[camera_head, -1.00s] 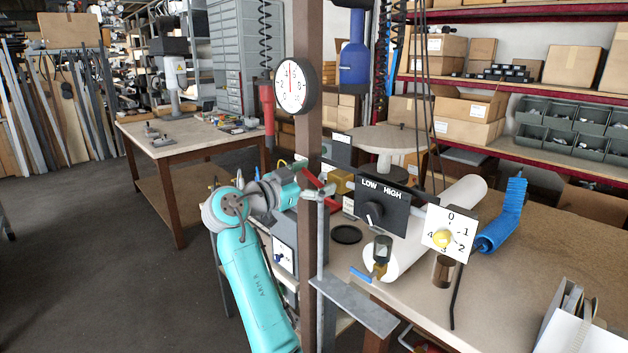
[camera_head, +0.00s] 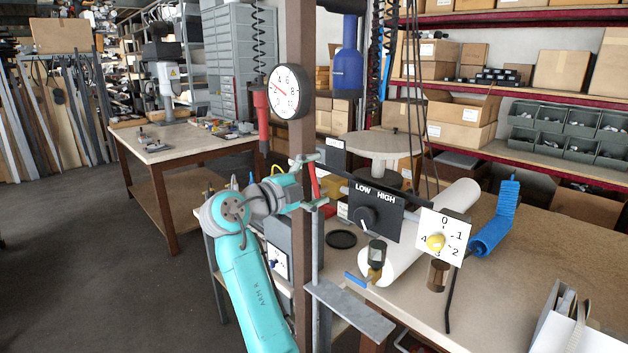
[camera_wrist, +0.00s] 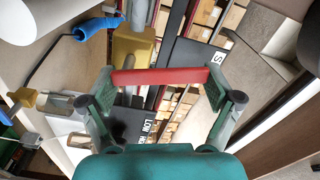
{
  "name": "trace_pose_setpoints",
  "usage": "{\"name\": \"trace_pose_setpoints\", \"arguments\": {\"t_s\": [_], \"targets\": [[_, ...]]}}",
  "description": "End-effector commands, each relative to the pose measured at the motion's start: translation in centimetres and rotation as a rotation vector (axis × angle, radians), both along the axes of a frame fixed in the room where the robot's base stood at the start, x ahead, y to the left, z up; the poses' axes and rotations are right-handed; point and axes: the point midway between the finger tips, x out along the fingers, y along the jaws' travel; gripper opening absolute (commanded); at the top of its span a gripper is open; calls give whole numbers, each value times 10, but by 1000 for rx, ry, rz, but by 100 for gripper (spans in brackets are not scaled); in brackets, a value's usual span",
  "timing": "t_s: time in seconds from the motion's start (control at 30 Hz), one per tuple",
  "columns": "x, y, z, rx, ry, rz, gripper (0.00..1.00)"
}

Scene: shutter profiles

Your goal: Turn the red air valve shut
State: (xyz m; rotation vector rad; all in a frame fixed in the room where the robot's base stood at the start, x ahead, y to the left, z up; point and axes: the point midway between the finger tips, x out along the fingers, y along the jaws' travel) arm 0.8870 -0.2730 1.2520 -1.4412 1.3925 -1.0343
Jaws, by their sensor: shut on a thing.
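The red air valve's lever (camera_head: 314,180) is at the post's right side, steeply tilted in the head view. In the wrist view the red lever (camera_wrist: 160,76) lies crosswise between my two finger pads, end to end. My gripper (camera_wrist: 160,90) is shut on it; in the head view my gripper (camera_head: 308,183) is partly hidden by the post. The brass-coloured valve body (camera_wrist: 133,45) shows just beyond the lever in the wrist view. The round gauge (camera_head: 290,92) on the post has its red needle pointing up and left.
The brown post (camera_head: 301,255) stands close beside my arm. A black LOW/HIGH panel (camera_head: 374,212) and a white numbered dial (camera_head: 442,236) are right of the valve. A grey shelf plate (camera_head: 350,312) juts out below. The floor at left (camera_head: 100,250) is clear.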

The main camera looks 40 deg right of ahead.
Motion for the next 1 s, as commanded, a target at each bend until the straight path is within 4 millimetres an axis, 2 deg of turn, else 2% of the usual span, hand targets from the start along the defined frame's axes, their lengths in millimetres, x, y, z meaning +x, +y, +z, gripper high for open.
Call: {"name": "trace_pose_setpoints", "arguments": {"t_s": [0.4, 1.0], "targets": [[-8, 0, -2, 9, -248, 0, 27], [-10, 0, -2, 12, -309, 0, 27]]}}
